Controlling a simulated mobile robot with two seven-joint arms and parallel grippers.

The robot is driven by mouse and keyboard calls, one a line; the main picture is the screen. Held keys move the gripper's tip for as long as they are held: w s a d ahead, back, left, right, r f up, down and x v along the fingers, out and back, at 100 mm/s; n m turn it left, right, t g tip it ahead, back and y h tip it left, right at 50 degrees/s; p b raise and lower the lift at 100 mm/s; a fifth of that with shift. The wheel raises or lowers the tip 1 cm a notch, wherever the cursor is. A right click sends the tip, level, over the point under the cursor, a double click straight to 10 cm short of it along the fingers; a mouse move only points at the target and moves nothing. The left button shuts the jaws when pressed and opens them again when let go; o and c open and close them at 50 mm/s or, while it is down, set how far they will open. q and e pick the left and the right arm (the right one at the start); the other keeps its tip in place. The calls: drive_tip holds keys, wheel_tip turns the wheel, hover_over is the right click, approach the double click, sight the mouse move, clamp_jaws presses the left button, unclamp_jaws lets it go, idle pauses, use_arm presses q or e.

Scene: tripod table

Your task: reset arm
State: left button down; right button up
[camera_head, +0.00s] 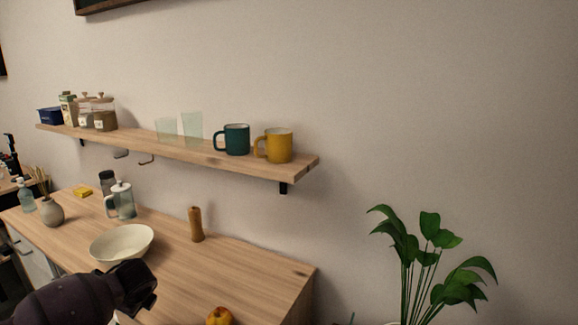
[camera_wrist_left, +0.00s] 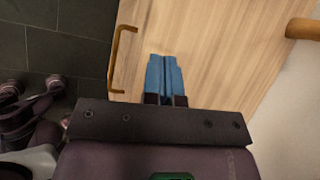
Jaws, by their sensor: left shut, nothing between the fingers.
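My left gripper (camera_head: 146,288) comes in from the lower left in the head view, in front of the wooden counter and just below the cream bowl (camera_head: 122,241). In the left wrist view its blue fingers (camera_wrist_left: 164,76) are pressed together with nothing between them. Behind them is a pale wooden surface (camera_wrist_left: 205,45). My right gripper is in neither view.
The counter (camera_head: 255,275) bears a wooden mill (camera_head: 196,224), a French press (camera_head: 120,200) and a yellow-orange fruit (camera_head: 219,316). A wall shelf (camera_head: 230,159) holds mugs, glasses and jars. A plant (camera_head: 430,255) stands at right. A brass-coloured handle (camera_wrist_left: 121,58) is left of the fingers.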

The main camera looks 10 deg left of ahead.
use_arm(q)
drive_tip(key=s+d+f+n+h, duration=0.2)
drive_tip(key=s+d+f+n, duration=0.15)
drive_tip(key=s+d, duration=0.45)
drive_tip(key=s+d+f+n+h, duration=0.2)
drive_tip(key=s+d+f+n, duration=0.15)
drive_tip(key=s+d, duration=0.45)
drive_tip(key=s+d+r+n, duration=0.3)
drive_tip(key=s+n, duration=0.3)
drive_tip(key=s, duration=0.1)
drive_tip(key=s+d+r+n, duration=0.3)
drive_tip(key=s+n, duration=0.2)
drive_tip(key=s, duration=0.3)
drive_tip(key=w+f+t+b, duration=0.3)
drive_tip(key=f+b, duration=0.1)
drive_tip(key=f, duration=0.6)
drive_tip(key=w+f+t+h+b, duration=0.1)
drive_tip(key=w+f+t+b, duration=0.3)
drive_tip(key=f, duration=0.6)
drive_tip(key=shift+b, duration=0.8)
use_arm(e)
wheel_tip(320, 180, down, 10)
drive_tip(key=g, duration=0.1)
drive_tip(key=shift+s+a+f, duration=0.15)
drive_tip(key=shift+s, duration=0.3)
use_arm(q)
drive_tip(key=shift+a+f, duration=0.1)
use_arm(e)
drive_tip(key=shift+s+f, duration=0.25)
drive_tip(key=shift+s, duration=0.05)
